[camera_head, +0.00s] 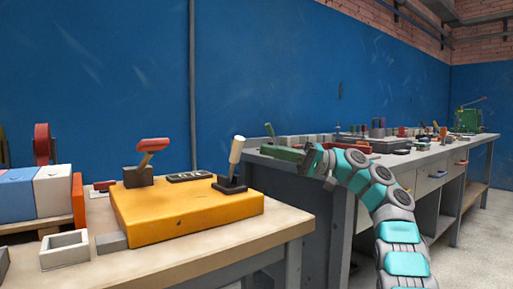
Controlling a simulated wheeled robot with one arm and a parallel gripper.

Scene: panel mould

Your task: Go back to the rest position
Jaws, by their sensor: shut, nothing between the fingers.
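My arm rises from the lower right in the head view and bends left. My gripper (312,160) is at its end, in front of the long grey workbench (440,160) and right of the near table. It is small here and its fingers look closed, with nothing seen held. It is apart from the yellow block (185,213) on the near table. That block carries a lever with a pale handle (236,152), tilted slightly right.
The near wooden table (215,256) ends at a corner left of my arm. It also holds a small open grey box (64,249) and blue and white blocks (35,191). The long bench bears several tools. Floor (475,245) is clear at the right.

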